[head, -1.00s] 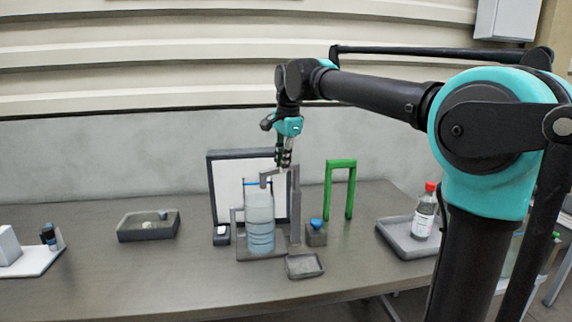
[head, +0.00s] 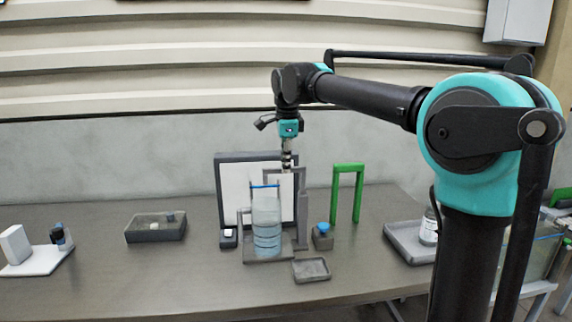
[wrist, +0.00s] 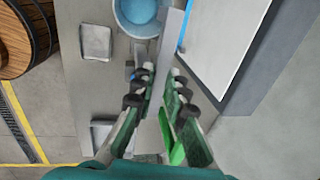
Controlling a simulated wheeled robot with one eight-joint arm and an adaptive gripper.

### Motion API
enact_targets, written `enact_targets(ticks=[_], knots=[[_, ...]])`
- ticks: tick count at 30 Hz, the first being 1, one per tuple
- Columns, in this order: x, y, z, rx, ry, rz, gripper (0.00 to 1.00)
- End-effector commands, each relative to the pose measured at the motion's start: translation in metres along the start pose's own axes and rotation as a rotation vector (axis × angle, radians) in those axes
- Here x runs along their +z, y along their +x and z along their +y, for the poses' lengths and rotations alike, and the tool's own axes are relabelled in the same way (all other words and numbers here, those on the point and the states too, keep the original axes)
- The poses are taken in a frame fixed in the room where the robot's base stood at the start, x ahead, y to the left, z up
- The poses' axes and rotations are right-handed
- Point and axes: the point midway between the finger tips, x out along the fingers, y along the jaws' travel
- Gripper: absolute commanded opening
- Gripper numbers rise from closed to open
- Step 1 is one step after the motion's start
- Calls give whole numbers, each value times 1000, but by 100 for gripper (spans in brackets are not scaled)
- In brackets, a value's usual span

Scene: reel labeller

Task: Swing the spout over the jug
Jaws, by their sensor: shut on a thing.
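The jug (head: 266,228), clear with bluish contents, stands upright on a grey base in front of a white panel. A grey post (head: 301,210) rises just right of it, with the grey spout (head: 297,171) at its top. My gripper (head: 287,163) is shut on the spout, above and slightly right of the jug's mouth. In the wrist view the spout (wrist: 172,38) runs from between my fingers (wrist: 163,80) along the right side of the jug's round opening (wrist: 138,12). I cannot tell whether its outlet is over the opening.
A dark-framed white panel (head: 229,162) stands close behind. A green arch (head: 347,168) and a blue-topped block (head: 322,238) are to the right. A small tray (head: 311,270) lies in front. Free table lies left of the jug.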

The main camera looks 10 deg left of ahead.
Motion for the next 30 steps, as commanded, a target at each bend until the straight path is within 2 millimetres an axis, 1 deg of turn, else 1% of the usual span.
enact_targets(ticks=[7,8,12,20,23,26,30], knots=[[0,0,-1,-3,2,1,0],[0,0,-1,-3,1,1,16],[0,0,-1,-3,1,0,33],[0,0,-1,-2,0,0,34],[0,-3,0,-2,0,0,34],[0,-13,-1,-1,0,0,34],[0,-38,0,-2,0,0,34]])
